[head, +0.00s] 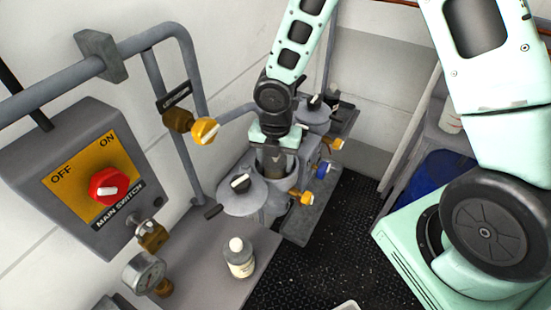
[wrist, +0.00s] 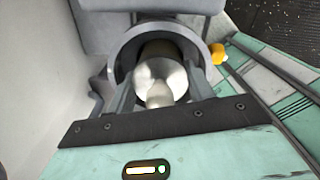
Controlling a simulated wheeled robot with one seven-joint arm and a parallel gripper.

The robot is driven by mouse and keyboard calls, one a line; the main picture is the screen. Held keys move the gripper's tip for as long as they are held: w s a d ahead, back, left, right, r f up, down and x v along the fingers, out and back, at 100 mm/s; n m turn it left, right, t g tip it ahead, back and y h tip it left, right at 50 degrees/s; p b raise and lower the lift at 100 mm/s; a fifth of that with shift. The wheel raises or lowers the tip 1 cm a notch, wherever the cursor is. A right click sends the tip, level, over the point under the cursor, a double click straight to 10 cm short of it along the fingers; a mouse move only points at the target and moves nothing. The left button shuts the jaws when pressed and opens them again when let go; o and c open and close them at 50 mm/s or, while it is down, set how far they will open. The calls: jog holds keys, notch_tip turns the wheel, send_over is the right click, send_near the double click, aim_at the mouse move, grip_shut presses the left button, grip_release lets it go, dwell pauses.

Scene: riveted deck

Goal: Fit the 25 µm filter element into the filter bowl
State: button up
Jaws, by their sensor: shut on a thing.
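My gripper (head: 274,164) points down at the open grey filter bowl (head: 270,200) in the middle of the head view. In the wrist view my gripper (wrist: 162,92) is shut on a pale, metallic round-ended piece, which I take to be the filter element (wrist: 158,75). The element also shows in the head view (head: 276,163), between the fingers. In the wrist view the bowl's round grey rim (wrist: 122,45) encircles the element and the fingertips. The element's lower end is hidden, so I cannot tell how deep it sits. No micron marking is readable.
A grey lid with a black-and-white knob (head: 240,184) lies just in front of the bowl. A white-capped bottle (head: 239,258) stands on the grey bench. Yellow-handled valves (head: 205,130) and the red main switch (head: 108,187) are to the left. Another lidded housing (head: 313,113) stands behind.

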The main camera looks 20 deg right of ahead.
jog(key=o, duration=1.1)
jog(key=shift+c, duration=0.2)
jog(key=shift+r, duration=0.15)
notch_tip(320, 180, up, 12)
jog(key=shift+f+p, duration=0.2)
jog(key=shift+p, duration=0.6)
jog(key=shift+r, duration=0.65)
jog(key=s+a+r+m, duration=0.3)
jog(key=s+m, duration=0.7)
jog(key=s+a+r+m, duration=0.3)
jog(key=s+r+m, duration=0.1)
jog(key=s+m, duration=0.6)
jog(key=shift+a+m+y, duration=0.2)
jog(key=shift+m+y, duration=0.1)
